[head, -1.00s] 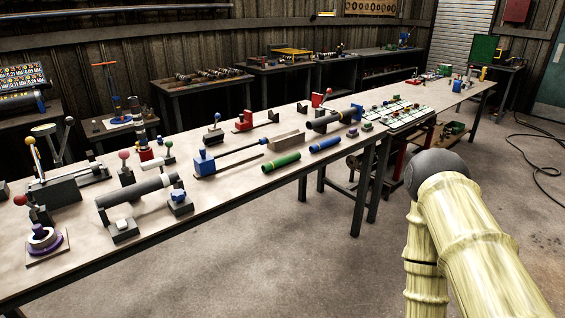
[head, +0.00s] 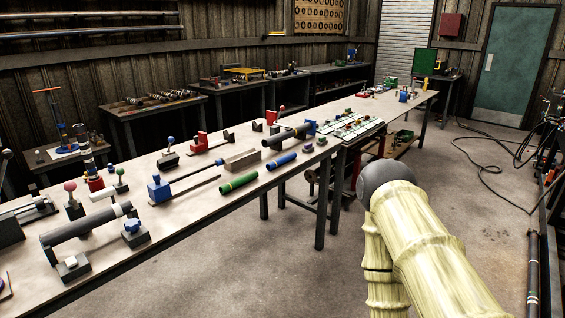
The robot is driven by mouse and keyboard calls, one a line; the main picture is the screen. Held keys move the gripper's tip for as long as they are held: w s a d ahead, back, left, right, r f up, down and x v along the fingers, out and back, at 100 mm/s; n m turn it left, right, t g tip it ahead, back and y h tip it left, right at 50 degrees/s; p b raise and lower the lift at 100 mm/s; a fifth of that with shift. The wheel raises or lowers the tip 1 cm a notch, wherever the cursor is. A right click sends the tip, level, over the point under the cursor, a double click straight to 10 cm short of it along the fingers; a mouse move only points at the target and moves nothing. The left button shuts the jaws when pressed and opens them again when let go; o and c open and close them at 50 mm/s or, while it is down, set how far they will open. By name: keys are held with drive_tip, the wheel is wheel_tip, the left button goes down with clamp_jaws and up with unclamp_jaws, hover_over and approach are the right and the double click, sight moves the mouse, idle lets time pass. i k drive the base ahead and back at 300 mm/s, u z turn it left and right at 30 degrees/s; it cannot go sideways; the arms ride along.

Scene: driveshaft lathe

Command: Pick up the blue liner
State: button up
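The blue liner (head: 281,161) is a short blue cylinder lying on its side near the front edge of the long workbench (head: 200,222). It lies to the right of a similar green cylinder (head: 239,182), with a gap between them. My pale yellow arm shows at the lower right, in front of the bench and over the floor, apart from the liner. My gripper is not in view, so its state does not show.
A blue vise-like fixture (head: 160,188) and a wooden block (head: 242,160) stand behind the cylinders. A dark cylinder fixture (head: 290,137) is just behind the liner. A tray of small parts (head: 350,129) lies to the right. The floor before the bench is clear.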

sight(272, 165)
drive_tip(key=u, duration=0.65)
drive_tip(key=i, duration=1.85)
drive_tip(key=z, duration=0.35)
